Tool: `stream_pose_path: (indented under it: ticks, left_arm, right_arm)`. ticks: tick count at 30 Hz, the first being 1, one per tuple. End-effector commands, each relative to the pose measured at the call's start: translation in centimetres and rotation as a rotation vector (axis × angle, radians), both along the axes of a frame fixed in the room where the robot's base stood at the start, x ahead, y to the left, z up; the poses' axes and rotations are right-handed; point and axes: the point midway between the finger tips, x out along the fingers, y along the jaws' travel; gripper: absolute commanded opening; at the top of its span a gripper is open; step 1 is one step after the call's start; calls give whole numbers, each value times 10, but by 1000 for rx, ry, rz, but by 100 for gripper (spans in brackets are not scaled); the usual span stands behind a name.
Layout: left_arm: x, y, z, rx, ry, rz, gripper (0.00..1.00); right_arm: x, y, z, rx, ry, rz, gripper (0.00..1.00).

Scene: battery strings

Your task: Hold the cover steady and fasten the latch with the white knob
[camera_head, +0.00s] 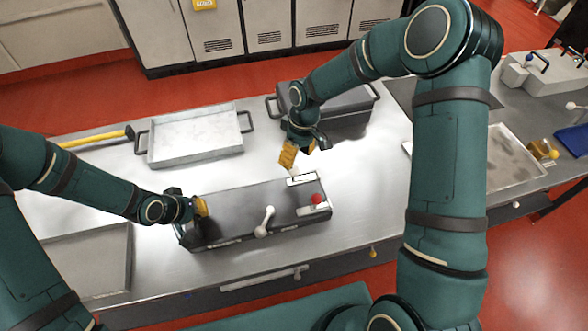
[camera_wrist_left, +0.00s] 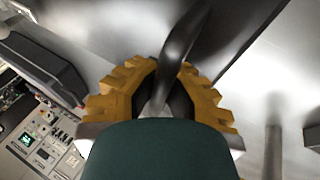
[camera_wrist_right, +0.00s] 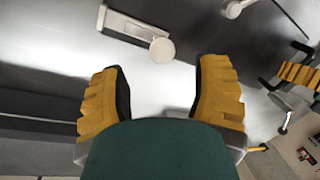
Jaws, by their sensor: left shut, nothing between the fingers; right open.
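The dark grey cover (camera_head: 235,208) lies on a long low box on the bench. A latch with a white knob (camera_head: 267,213) stands up at its front edge. A red knob (camera_head: 317,199) sits on a white plate at its right end. Another white latch plate (camera_head: 304,179) lies at the back right; the right wrist view shows a plate with a round white knob (camera_wrist_right: 162,50). My right gripper (camera_head: 290,165) is open just above the back-right plate, empty. My left gripper (camera_head: 201,207) is shut at the cover's left end, by a dark handle (camera_wrist_left: 183,45); contact is unclear.
A white tray (camera_head: 195,150) with handles stands behind the box at left. A dark bin (camera_head: 345,115) is behind it at right. A yellow-handled tool (camera_head: 95,138) lies at back left.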

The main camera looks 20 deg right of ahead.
Motion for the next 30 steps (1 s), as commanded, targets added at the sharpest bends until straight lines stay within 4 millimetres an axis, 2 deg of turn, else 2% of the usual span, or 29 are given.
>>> stream_pose_path:
  ticks: [3, 9, 14, 23, 24, 28, 30]
  left_arm:
    - [1, 0, 1, -1, -2, 0, 0]
    - [1, 0, 1, -1, -2, 0, 0]
    - [1, 0, 1, -1, -2, 0, 0]
    - [1, 0, 1, -1, -2, 0, 0]
    - [1, 0, 1, -1, -2, 0, 0]
    - [1, 0, 1, -1, -2, 0, 0]
    - [1, 0, 1, -1, -2, 0, 0]
  right_arm:
    - [-3, 4, -23, 1, 3, 0, 63]
    - [-5, 7, -47, -1, 1, 0, 63]
    - [-6, 9, -55, 0, 0, 0, 63]
    - [-6, 9, -56, 0, -1, -1, 61]
    - [-6, 9, -56, 0, -1, -1, 47]
    - [-6, 9, -55, 0, -1, -1, 2]
    - [-6, 9, -55, 0, -1, -1, 0]
